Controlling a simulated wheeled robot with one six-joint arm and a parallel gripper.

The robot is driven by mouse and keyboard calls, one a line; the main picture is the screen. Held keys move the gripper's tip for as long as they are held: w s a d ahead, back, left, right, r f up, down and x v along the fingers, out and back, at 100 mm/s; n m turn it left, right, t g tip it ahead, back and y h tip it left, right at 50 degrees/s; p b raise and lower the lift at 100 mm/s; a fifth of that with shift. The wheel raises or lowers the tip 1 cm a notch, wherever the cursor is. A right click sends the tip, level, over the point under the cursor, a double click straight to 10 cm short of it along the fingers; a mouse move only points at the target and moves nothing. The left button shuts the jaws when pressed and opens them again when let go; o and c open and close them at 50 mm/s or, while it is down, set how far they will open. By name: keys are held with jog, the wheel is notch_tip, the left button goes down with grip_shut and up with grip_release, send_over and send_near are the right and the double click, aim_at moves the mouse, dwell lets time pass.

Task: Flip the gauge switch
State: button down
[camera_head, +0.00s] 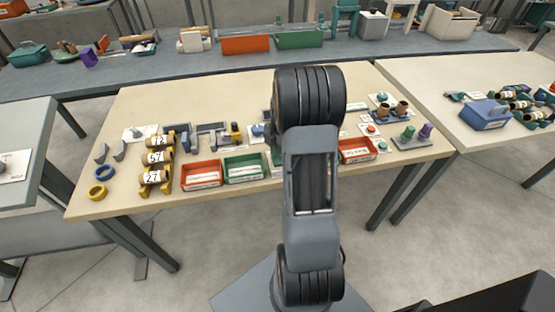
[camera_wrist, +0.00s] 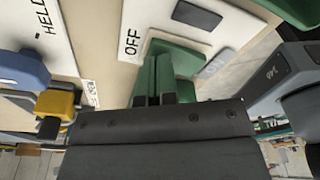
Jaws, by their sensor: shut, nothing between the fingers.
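In the wrist view, a white plate marked OFF (camera_wrist: 130,42) lies close beyond my gripper, with a dark rectangular part (camera_wrist: 196,15) on it. A green block-like part (camera_wrist: 177,60) stands between this plate and the dark gripper body. My gripper (camera_wrist: 155,99) is shut with nothing held; its tips are close to the green part, but I cannot tell whether they touch. I cannot tell for sure which part is the gauge switch. In the head view my arm hides the middle of the table and the gripper.
Beside it in the wrist view are a plate marked HELD (camera_wrist: 42,32), a blue part (camera_wrist: 22,70) and a yellow part (camera_wrist: 55,103). The table (camera_head: 130,195) holds numbered spools (camera_head: 155,157), a red bin (camera_head: 201,174), a green bin (camera_head: 245,167) and another red bin (camera_head: 357,150).

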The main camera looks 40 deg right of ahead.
jog(key=shift+r, duration=0.1)
jog(key=shift+r+p, duration=2.3)
jog(key=shift+r, duration=1.15)
jog(key=m, duration=0.3)
jog(key=shift+f, duration=0.15)
jog(key=m, duration=0.2)
jog(key=s+m, duration=0.1)
jog(key=m, duration=0.1)
jog(key=s+a+m, duration=0.1)
jog(key=m, duration=0.1)
jog(key=shift+s+f, duration=0.1)
jog(key=shift+f, duration=0.25)
jog(key=s+a+r+m+t, duration=0.1)
jog(key=s+a+r+m, duration=0.2)
jog(key=a, duration=0.3)
jog(key=s+a+r+m+t+h, duration=0.1)
jog(key=s+a+r+m, duration=0.2)
jog(key=a+r, duration=0.2)
jog(key=s+a+r+m+t, duration=0.2)
jog(key=s+a+r+m, duration=0.1)
jog(key=a, duration=0.5)
jog(key=shift+s+a+r+m+h, duration=0.25)
jog(key=shift+s+r+m+h, duration=0.25)
jog(key=shift+r, duration=0.3)
